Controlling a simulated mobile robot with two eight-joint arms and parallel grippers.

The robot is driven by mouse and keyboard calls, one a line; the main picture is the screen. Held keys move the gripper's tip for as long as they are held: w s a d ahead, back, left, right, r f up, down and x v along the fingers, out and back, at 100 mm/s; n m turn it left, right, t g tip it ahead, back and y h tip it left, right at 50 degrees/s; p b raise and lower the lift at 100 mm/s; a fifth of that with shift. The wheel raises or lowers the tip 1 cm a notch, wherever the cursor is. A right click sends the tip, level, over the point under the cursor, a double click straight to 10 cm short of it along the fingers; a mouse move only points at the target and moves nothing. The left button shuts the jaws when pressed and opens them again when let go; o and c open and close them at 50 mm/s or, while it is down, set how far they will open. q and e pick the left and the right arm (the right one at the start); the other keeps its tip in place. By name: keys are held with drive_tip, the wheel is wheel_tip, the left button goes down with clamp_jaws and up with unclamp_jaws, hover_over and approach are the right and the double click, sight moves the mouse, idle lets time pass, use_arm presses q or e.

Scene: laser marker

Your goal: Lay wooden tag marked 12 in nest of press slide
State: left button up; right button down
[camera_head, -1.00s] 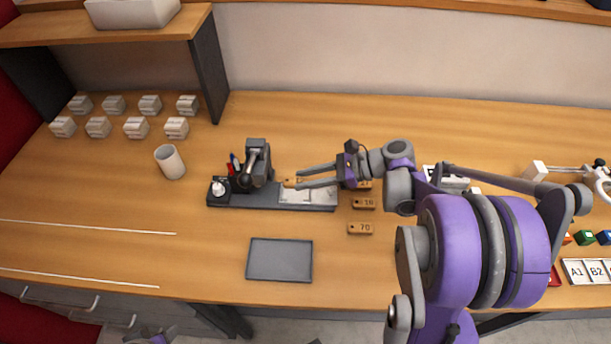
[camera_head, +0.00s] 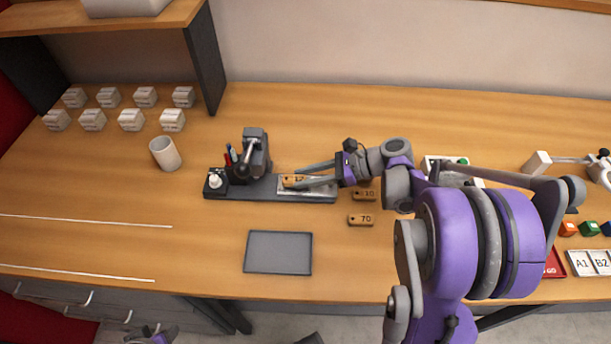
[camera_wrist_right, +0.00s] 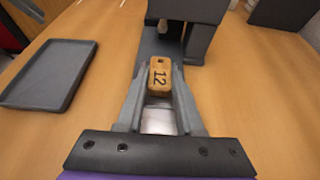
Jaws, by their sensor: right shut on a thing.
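The wooden tag marked 12 (camera_wrist_right: 160,78) is between the fingertips of my right gripper (camera_wrist_right: 158,92), which is shut on it. In the head view the tag (camera_head: 292,181) and the right gripper (camera_head: 302,175) are over the pale slide (camera_head: 318,189) of the press (camera_head: 256,155). I cannot tell whether the tag touches the slide or is just above it. The nest is hidden by the tag and fingers. My left gripper (camera_head: 158,336) shows only as a small piece at the bottom edge, and its jaws are unclear.
Tags marked 10 (camera_head: 364,195) and 70 (camera_head: 361,220) lie right of the press. An empty grey tray (camera_head: 278,252) lies in front. A white cup (camera_head: 165,153) and several white blocks (camera_head: 131,119) stand at the left. The table between tray and left drawers is clear.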

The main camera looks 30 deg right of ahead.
drive_tip(key=shift+f+b, duration=0.35)
drive_tip(key=shift+b, duration=0.1)
idle(1.1)
idle(0.3)
drive_tip(key=shift+c, duration=2.3)
unclamp_jaws()
drive_tip(key=v, duration=1.1)
drive_tip(key=shift+a, duration=0.1)
